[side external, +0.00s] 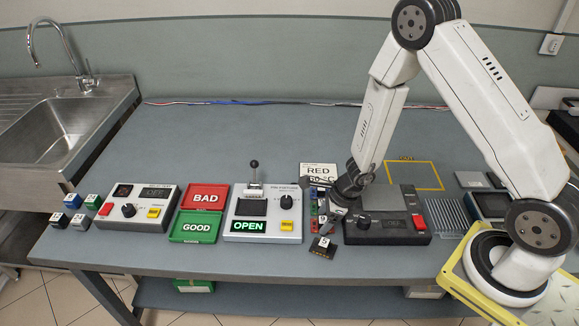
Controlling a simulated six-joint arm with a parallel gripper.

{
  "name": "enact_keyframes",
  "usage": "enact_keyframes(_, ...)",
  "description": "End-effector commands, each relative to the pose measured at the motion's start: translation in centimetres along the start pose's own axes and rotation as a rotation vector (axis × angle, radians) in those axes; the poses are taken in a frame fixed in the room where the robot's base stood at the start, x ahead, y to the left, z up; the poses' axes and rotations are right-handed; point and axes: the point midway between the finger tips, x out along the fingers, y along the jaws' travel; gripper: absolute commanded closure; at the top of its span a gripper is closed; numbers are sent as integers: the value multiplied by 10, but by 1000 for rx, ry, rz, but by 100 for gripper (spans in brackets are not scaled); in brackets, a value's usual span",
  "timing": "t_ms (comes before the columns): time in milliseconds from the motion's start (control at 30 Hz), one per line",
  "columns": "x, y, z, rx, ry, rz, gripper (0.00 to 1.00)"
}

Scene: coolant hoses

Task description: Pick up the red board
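Several small coloured boards stand in a narrow row left of my gripper, partly covered by it. A small red one (314,219) shows low in that row, with blue and green ones above it. I take it as the red board, but it is tiny here. My gripper (331,219) points down just right of the row, close to the table. Its fingertips are small and partly merged with the things behind them, so I cannot tell whether they are open or hold anything.
A dark chip-like board (322,247) lies near the front edge. A dark grey device (385,228) stands right of my gripper, a fixture reading OPEN (263,213) left. A "RED" card (319,172) stands behind. Red BAD (205,197) and green GOOD (194,228) trays lie left.

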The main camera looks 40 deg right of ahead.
Motion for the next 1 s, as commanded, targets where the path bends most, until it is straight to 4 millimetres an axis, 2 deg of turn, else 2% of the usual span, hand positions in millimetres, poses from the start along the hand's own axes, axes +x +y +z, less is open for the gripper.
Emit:
enact_keyframes(33, 0, 0, 0, 0, 0, 0, 37)
enact_keyframes(233, 0, 0, 0, 0, 0, 0, 100)
enact_keyframes(667, -2, 0, 1, 1, -1, -1, 100)
enact_keyframes(1000, -23, -1, 10, -2, -3, -2, 100)
